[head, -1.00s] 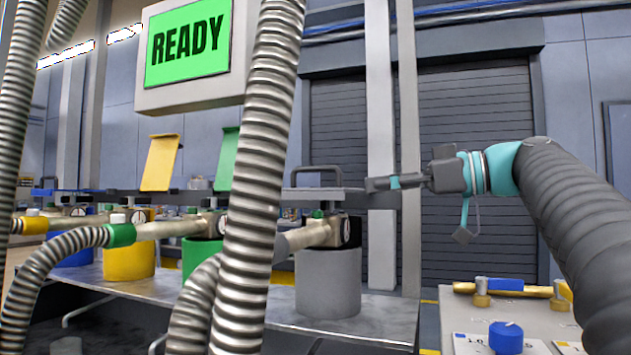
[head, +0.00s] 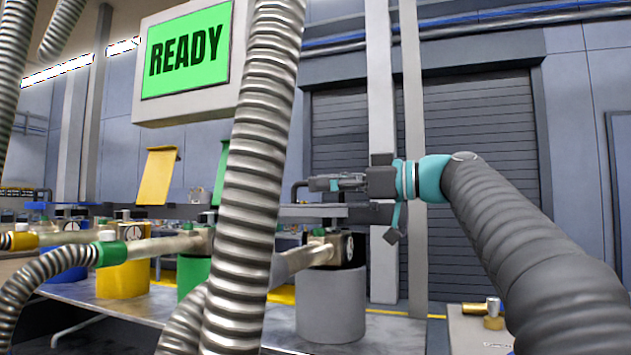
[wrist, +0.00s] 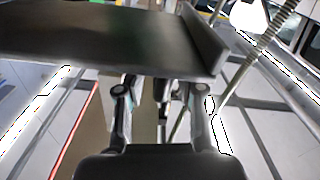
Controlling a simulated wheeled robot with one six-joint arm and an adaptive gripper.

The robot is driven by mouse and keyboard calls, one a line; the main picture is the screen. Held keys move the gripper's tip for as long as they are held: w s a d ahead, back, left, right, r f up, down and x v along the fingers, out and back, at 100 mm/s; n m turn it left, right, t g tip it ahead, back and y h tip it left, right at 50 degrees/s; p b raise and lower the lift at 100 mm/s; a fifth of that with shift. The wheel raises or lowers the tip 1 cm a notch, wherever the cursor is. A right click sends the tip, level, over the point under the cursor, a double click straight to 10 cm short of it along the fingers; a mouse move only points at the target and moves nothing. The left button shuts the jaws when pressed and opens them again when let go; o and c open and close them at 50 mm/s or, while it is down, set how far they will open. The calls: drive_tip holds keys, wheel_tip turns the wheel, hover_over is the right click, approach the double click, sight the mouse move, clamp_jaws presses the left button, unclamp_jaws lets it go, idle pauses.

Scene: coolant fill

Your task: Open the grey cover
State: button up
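The grey cover (head: 318,211) is a flat plate, lying level above the grey bucket-shaped container (head: 331,303) in the head view. Its dark bar handle (head: 293,190) shows only in part, between a hose and my gripper. My gripper (head: 320,184) points left, just above the plate's right part and at about handle height. I cannot tell whether it touches the handle. In the wrist view a dark plate with a raised edge, seemingly the cover (wrist: 100,35), hides my fingertips. The two finger linkages show below it, but the gap between the tips is hidden.
A ribbed hose (head: 245,180) hangs in front, left of the cover. A yellow cover (head: 158,175) and a green cover (head: 220,175) stand raised farther left. A sign (head: 186,49) reads READY. A panel (head: 480,330) shows at lower right.

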drive_tip(key=shift+x, duration=1.15)
clamp_jaws()
